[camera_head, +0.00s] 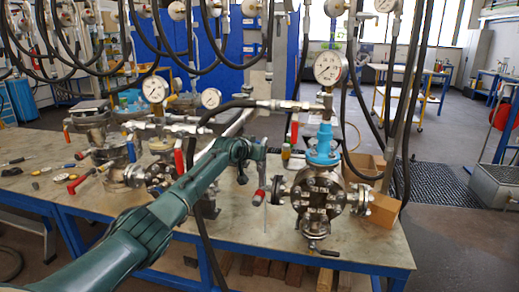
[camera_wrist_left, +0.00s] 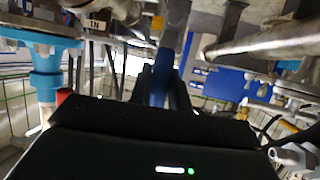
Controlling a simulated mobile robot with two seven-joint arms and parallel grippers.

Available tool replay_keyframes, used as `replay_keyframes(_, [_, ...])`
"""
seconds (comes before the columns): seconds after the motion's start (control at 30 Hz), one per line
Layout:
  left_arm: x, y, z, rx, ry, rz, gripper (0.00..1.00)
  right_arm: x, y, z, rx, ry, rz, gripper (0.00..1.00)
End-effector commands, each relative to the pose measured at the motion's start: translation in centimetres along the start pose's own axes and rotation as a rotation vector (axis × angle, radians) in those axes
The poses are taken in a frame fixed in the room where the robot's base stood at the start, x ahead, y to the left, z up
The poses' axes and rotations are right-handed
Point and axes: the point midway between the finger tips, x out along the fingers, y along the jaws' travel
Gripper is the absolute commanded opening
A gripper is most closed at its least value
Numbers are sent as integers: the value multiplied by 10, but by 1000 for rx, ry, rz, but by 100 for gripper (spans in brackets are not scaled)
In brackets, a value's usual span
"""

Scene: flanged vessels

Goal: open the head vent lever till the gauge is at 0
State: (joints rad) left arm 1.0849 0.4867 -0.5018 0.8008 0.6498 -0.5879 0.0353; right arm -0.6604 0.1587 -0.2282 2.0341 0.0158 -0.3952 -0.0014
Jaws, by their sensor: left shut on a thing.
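The vessel (camera_head: 318,200) with a blue head (camera_head: 322,146) stands at the right end of the bench. A round white gauge (camera_head: 327,67) sits above it; I cannot read its needle with certainty. My left gripper (camera_head: 258,152) is just left of this vessel, at the end of my green arm. In the left wrist view my left gripper (camera_wrist_left: 165,98) is shut on a blue-sleeved lever (camera_wrist_left: 160,82), which stands between its dark fingers. The lever is hidden in the head view, so I cannot tell its angle. My right gripper is not in view.
A red handle (camera_head: 294,130) hangs beside the blue head, under a horizontal hose line. Black hoses drop close around the vessel. Other vessels and gauges (camera_head: 155,89) stand to the left. A cardboard box (camera_head: 362,166) is behind. Loose tools lie at the bench's left.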

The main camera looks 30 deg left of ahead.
Motion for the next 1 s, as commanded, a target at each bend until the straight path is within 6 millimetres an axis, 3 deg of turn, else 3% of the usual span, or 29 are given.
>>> replay_keyframes(0.5, [0,1,1,21,-4,-5,0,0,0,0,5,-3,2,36])
replay_keyframes(0.53, [0,1,1,21,-4,-5,20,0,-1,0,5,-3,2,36])
replay_keyframes(0.7, [0,0,1,19,-4,-5,34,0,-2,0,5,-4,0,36])
replay_keyframes(0.8, [0,0,0,18,-3,-6,40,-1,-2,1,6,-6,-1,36])
replay_keyframes(1.0, [0,0,0,17,-3,-6,40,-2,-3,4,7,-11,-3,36])
